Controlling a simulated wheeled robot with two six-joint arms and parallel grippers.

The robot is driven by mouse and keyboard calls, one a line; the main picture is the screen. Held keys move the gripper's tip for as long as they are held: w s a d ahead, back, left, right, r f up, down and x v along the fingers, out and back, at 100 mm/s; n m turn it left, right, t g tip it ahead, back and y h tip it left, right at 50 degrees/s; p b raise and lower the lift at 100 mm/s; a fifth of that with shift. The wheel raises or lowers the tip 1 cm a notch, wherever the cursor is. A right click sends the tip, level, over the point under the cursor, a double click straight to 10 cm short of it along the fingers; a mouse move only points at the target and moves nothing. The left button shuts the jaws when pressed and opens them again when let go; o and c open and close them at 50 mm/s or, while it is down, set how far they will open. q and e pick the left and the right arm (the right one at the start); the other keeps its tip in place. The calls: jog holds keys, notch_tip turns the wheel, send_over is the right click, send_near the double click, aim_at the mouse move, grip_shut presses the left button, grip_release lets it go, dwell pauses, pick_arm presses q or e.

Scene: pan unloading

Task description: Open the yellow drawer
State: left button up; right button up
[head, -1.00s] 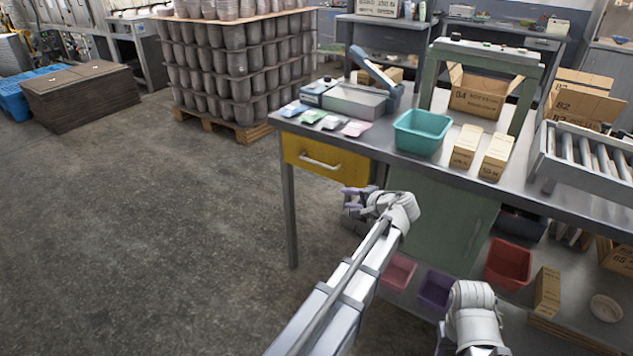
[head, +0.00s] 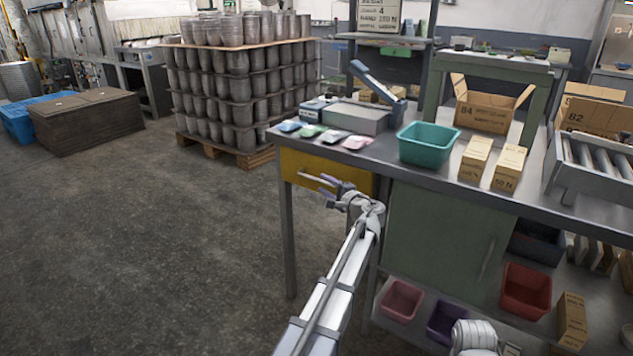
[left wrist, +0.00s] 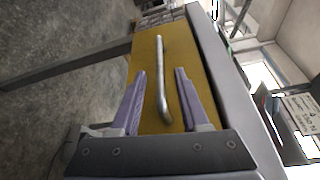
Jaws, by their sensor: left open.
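The yellow drawer (head: 298,164) sits under the left end of the workbench, and its front looks flush with the frame, so it appears closed. Its silver bar handle (left wrist: 160,72) runs lengthwise between my left fingers in the left wrist view. The drawer's yellow front (left wrist: 187,52) fills the space behind the handle. My left gripper (head: 322,184) is open in front of the drawer, its purple fingers (left wrist: 160,90) on either side of the handle and apart from it. In the head view the fingers partly hide the handle. Only part of my right arm shows at the bottom edge; its fingers are hidden.
The workbench (head: 405,172) holds a teal bin (head: 425,145), small packets and cartons. A bench leg (head: 287,235) stands below the drawer's left side. A green cabinet (head: 440,235) is to its right. Open floor (head: 150,250) lies to the left.

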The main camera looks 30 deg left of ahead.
aim_at(319, 181)
pick_arm(q)
jog(key=x, duration=0.5)
jog(key=shift+a+f, duration=0.1)
jog(key=shift+a, duration=0.05)
jog(key=shift+c, duration=0.3)
grip_shut()
dwell(0.9)
